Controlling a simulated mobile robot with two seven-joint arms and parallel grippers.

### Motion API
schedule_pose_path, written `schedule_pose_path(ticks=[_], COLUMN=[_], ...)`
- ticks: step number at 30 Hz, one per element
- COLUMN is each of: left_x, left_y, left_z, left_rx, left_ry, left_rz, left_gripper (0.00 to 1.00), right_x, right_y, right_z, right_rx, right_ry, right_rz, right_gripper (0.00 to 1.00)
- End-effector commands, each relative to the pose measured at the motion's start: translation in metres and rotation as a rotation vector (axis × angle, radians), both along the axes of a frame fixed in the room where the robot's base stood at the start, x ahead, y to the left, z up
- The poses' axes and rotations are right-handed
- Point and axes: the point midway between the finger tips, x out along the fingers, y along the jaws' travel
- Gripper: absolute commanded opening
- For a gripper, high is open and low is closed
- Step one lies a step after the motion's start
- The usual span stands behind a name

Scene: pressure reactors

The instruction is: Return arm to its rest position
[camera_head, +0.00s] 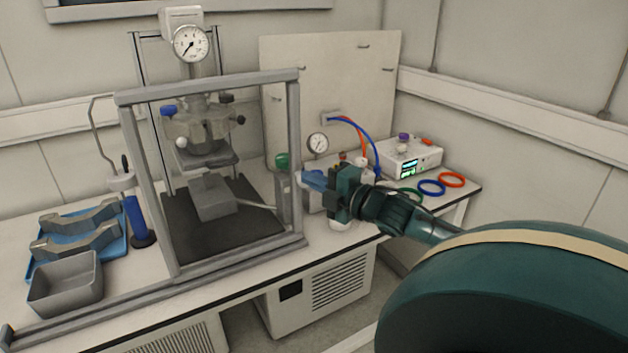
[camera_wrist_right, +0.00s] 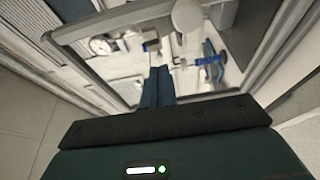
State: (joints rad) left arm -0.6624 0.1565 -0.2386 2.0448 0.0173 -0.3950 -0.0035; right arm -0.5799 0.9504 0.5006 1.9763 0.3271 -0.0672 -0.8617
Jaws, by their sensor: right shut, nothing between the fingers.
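My right arm comes in from the right in the head view. Its gripper (camera_head: 312,181) is at the right side of the framed reactor stand, in front of the small gauge. The fingers are blue, together and empty. In the right wrist view the gripper (camera_wrist_right: 158,80) shows as two dark blue fingers side by side, with nothing between them. My left arm and gripper do not show in either view.
The grey metal frame (camera_head: 302,150) surrounds the reactor (camera_head: 200,128) close left of my right gripper. A small gauge (camera_head: 317,144) with red and blue hoses (camera_head: 362,140) is behind it. A white control box (camera_head: 412,158) and coloured rings (camera_head: 451,180) are right.

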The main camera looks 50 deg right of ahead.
Motion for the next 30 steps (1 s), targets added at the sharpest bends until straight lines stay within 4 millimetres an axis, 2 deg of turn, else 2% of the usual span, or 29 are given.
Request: schedule_pose_path(ticks=[11, 14, 17, 20, 21, 23, 24, 26, 27, 30], left_x=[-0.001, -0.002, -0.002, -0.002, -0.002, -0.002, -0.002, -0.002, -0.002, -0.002], left_y=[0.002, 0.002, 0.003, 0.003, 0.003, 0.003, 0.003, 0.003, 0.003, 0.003], left_z=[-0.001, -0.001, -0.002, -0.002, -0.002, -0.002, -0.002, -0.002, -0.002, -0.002], left_rx=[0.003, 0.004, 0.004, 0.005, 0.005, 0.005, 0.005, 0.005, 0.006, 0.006], left_ry=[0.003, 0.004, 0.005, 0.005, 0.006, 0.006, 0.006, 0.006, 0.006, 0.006], left_rz=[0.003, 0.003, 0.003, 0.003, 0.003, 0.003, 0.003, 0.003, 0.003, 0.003], left_gripper=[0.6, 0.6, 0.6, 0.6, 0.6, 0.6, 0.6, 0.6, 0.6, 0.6], right_x=[-0.005, -0.01, -0.024, -0.045, -0.055, -0.071, -0.081, -0.097, -0.107, -0.128], right_y=[0.0, 0.004, 0.017, 0.047, 0.063, 0.091, 0.111, 0.146, 0.17, 0.231], right_z=[-0.003, -0.024, -0.071, -0.134, -0.159, -0.193, -0.213, -0.24, -0.255, -0.279], right_rx=[0.006, 0.062, 0.198, 0.396, 0.485, 0.617, 0.703, 0.837, 0.924, 1.124], right_ry=[0.004, 0.039, 0.118, 0.225, 0.271, 0.337, 0.38, 0.443, 0.482, 0.568], right_rz=[-0.001, -0.013, -0.038, -0.074, -0.091, -0.116, -0.133, -0.158, -0.174, -0.209], right_gripper=[0.0, 0.0, 0.0, 0.0, 0.0, 0.0, 0.0, 0.0, 0.0, 0.0])
